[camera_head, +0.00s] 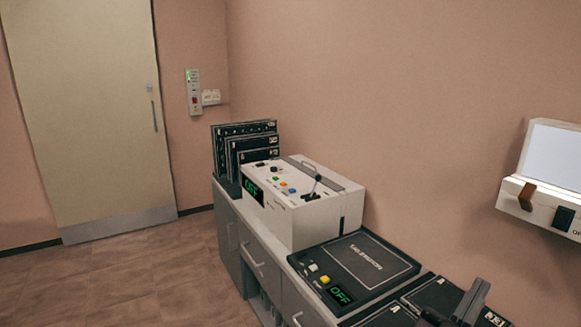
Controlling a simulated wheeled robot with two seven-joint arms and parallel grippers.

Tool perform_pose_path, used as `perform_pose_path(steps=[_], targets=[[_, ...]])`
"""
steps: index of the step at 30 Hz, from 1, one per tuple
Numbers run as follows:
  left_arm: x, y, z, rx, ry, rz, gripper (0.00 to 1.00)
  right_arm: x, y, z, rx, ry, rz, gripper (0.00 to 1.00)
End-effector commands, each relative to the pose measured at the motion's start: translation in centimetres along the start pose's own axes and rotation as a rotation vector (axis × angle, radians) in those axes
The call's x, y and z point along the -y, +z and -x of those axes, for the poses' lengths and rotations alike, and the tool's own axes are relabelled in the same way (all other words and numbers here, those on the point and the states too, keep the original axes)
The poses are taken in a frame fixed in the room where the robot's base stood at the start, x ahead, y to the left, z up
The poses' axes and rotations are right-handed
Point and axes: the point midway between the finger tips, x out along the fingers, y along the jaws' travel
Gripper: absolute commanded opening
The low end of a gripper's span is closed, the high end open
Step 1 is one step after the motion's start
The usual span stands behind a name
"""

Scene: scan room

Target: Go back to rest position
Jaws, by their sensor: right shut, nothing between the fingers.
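My right gripper (477,290) shows as a dark grey shape at the bottom edge, right of centre. It is shut and empty, with its upper end pointing up over the dark panels at the near end of the cabinet. Its lower part is cut off by the frame. My left gripper is not in view.
A grey cabinet (264,265) runs along the wall, bearing a white control console (322,210), a black flat unit (372,262) and upright black cassettes (262,128). A lit white box (555,155) hangs at right. A beige door (85,110) stands beyond clear floor (130,285).

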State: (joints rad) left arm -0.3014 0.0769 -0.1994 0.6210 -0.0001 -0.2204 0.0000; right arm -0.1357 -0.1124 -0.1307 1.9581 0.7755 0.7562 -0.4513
Motion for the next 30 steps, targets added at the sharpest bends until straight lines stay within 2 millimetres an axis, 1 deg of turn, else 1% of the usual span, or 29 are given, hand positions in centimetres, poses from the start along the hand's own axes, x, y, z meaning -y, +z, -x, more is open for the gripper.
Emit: perform_pose_path(steps=[5, 10, 14, 16, 17, 20, 21, 23, 24, 25, 26, 27, 30], targets=[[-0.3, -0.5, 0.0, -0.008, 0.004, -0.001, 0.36, 1.0, 1.4, 0.1, 0.093, -0.086, -0.049, 0.0], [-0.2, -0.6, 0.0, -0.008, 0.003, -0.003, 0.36, 2.7, 3.3, 0.8, 0.229, -0.21, -0.11, 0.0], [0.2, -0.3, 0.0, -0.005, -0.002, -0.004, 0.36, 4.3, 4.8, 2.2, 0.37, -0.341, -0.16, 0.0], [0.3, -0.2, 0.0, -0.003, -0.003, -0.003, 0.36, 5.5, 5.7, 3.6, 0.472, -0.433, -0.188, 0.0], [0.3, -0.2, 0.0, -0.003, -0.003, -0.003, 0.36, 6.0, 6.1, 4.5, 0.524, -0.479, -0.198, 0.0], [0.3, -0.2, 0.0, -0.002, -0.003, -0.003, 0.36, 7.5, 7.1, 8.1, 0.717, -0.65, -0.221, 0.0], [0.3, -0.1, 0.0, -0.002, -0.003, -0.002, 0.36, 7.8, 7.4, 9.8, 0.797, -0.717, -0.22, 0.0], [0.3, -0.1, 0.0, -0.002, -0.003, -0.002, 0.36, 8.0, 7.6, 12.5, 0.919, -0.817, -0.209, 0.0], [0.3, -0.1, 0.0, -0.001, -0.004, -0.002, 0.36, 7.9, 7.6, 14.4, 0.999, -0.88, -0.194, 0.0], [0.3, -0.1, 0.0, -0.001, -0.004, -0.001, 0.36, 7.7, 7.6, 15.9, 1.061, -0.926, -0.179, 0.0], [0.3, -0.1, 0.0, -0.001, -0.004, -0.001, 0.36, 7.4, 7.5, 17.2, 1.119, -0.97, -0.161, 0.0], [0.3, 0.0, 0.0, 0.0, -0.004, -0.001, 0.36, 6.8, 7.4, 19.0, 1.194, -1.022, -0.134, 0.0], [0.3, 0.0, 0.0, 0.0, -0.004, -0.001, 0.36, 5.0, 6.9, 22.6, 1.347, -1.125, -0.057, 0.0]])
